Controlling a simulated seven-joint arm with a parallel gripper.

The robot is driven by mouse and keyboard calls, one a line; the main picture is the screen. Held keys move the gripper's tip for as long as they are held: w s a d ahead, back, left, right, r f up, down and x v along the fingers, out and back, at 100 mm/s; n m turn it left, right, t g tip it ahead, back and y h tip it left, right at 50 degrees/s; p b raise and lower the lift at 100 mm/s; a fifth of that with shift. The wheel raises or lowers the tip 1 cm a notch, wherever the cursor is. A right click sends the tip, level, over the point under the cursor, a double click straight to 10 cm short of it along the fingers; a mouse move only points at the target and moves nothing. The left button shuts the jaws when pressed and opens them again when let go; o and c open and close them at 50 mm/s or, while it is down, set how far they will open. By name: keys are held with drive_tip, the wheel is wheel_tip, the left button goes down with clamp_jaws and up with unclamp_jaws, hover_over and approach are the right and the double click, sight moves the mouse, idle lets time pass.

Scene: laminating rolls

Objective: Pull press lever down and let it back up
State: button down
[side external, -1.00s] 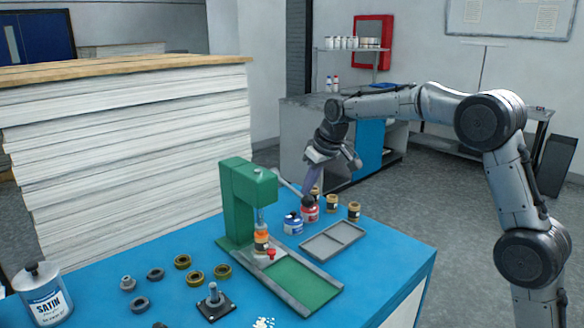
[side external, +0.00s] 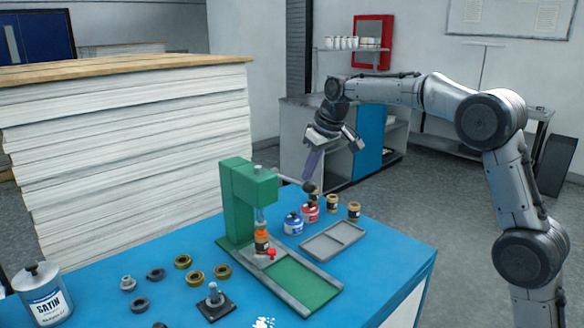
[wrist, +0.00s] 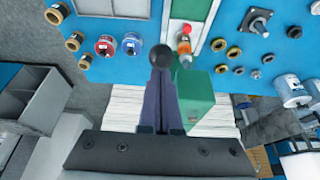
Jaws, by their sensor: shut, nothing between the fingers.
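The green press (side external: 236,205) stands on the blue table, and it also shows in the wrist view (wrist: 196,98). Its lever (side external: 290,181) sticks out to the right, tilted slightly down, and ends in a dark ball knob (side external: 310,187). In the wrist view the knob (wrist: 162,57) sits right at my fingertips. My gripper (side external: 309,178) is shut with nothing between its fingers, its tips just above the knob; whether they touch it I cannot tell. An orange-and-dark piece (side external: 262,241) stands under the press ram (side external: 260,217).
Blue (side external: 293,225) and red (side external: 310,212) containers and small brown-and-black rolls (side external: 354,211) stand behind the grey tray (side external: 331,240). Several rings (side external: 195,279), a post on a square base (side external: 214,301) and a SATIN can (side external: 43,295) are to the left. A paper stack (side external: 130,150) rises behind.

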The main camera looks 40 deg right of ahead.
wheel_tip(320, 180, up, 8)
drive_tip(key=shift+r, duration=0.15)
idle(0.9)
idle(0.3)
drive_tip(key=s+a+r+t, duration=0.1)
drive_tip(key=s+a+r, duration=0.1)
drive_tip(key=s+r, duration=0.45)
drive_tip(key=s+a, duration=0.3)
drive_tip(key=s, duration=1)
drive_tip(key=s+a+f, duration=0.1)
drive_tip(key=s+f, duration=1.7)
drive_tip(key=f, duration=0.2)
drive_tip(key=shift+s, duration=0.3)
